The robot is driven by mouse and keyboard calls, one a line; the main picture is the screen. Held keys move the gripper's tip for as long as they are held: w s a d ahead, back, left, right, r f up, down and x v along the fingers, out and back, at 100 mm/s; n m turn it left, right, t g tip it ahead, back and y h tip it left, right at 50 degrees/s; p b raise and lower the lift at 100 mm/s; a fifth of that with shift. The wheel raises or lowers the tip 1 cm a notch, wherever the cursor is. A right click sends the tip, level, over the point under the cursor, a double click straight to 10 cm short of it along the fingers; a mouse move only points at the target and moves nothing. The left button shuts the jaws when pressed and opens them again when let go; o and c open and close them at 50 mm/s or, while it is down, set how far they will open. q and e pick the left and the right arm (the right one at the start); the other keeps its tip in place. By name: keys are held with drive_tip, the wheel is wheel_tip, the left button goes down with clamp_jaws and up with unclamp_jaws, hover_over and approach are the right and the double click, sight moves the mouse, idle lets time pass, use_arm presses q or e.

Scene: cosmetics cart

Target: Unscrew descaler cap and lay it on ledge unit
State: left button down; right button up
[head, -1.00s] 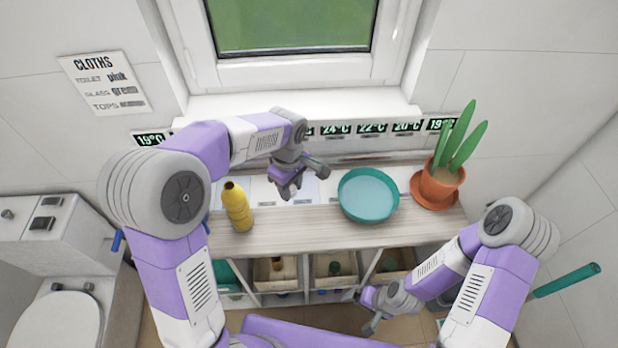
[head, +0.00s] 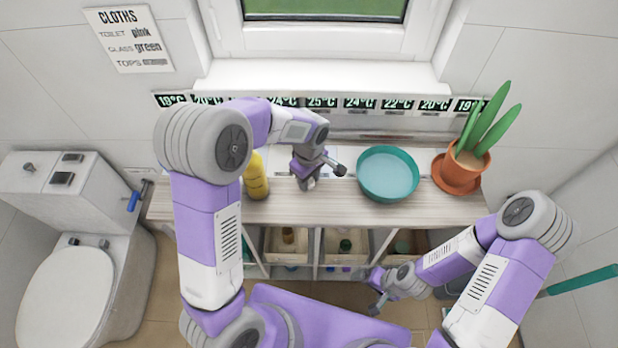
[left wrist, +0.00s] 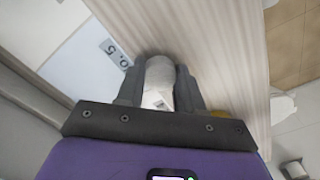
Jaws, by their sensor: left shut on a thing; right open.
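A yellow bottle (head: 256,178), which I take for the descaler, stands on the wooden top of the ledge unit (head: 230,212). My left arm hides its upper part. My left gripper (head: 306,184) is right of the bottle, pointing down at the ledge top. In the left wrist view it is shut on a pale, rounded thing (left wrist: 159,82), likely the cap. Whether that thing touches the ledge I cannot tell. My right gripper (head: 374,293) is open and empty, low in front of the shelves.
A teal bowl (head: 388,174) sits right of my left gripper, and a potted plant (head: 466,165) stands at the right end. Bins with small items fill the shelves below. The front strip of the ledge top is mostly clear. A toilet (head: 70,290) is at the left.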

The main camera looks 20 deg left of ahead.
use_arm(q)
drive_tip(key=shift+f, duration=0.15)
drive_tip(key=c, duration=0.7)
unclamp_jaws()
drive_tip(key=shift+w+r, duration=0.1)
drive_tip(key=shift+r, duration=0.4)
wheel_tip(320, 180, up, 11)
drive_tip(key=shift+r+p, duration=0.2)
drive_tip(key=shift+p, duration=1.05)
